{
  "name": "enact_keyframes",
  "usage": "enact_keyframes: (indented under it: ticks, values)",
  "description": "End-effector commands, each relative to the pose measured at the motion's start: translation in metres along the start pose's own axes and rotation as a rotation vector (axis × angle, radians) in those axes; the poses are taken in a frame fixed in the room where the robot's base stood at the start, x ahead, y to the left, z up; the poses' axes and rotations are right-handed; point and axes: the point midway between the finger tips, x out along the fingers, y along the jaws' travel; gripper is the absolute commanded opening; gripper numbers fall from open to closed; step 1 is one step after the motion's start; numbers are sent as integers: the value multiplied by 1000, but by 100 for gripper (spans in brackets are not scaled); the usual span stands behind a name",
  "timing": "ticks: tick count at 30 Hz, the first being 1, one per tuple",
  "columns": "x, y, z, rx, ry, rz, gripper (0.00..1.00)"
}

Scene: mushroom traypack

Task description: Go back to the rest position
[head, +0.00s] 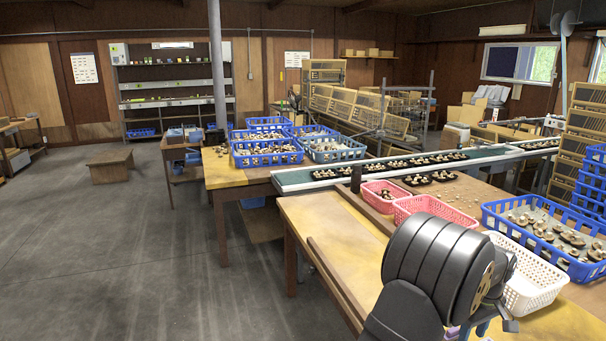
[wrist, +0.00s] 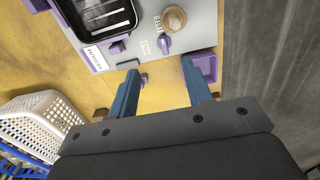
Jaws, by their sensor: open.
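My gripper (wrist: 162,78) shows in the wrist view with its two blue fingers apart and nothing between them but bare yellow tabletop. Just beyond the fingertips is a grey device (wrist: 205,30) with purple parts, including a small purple knob (wrist: 164,43). A black tray (wrist: 104,14) sits on the device at the upper left, partly cut off by the frame. A brown round thing (wrist: 174,18), perhaps a mushroom cap, is on the device's right part. In the head view my dark arm hides most of the gripper and the device.
A white basket (head: 527,278) stands right of my arm; a blue crate of mushrooms (head: 490,222) is behind it. Pink baskets (head: 428,206) stand by the conveyor (head: 297,180), which carries black trays. The yellow table (head: 322,222) is bare left of my arm.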

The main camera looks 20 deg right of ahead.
Motion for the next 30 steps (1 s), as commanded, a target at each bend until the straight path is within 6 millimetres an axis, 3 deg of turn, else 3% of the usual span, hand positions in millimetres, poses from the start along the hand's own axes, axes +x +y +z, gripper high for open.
enact_keyframes:
  ticks: [7, 18, 24, 30]
  values:
    - [-19, -32, 11, 0, 0, 0, 45]
    - [51, -32, 11, 0, -1, -3, 45]
    - [69, -32, 11, 0, -1, -2, 45]
    - [72, -31, 11, 0, 0, 1, 45]
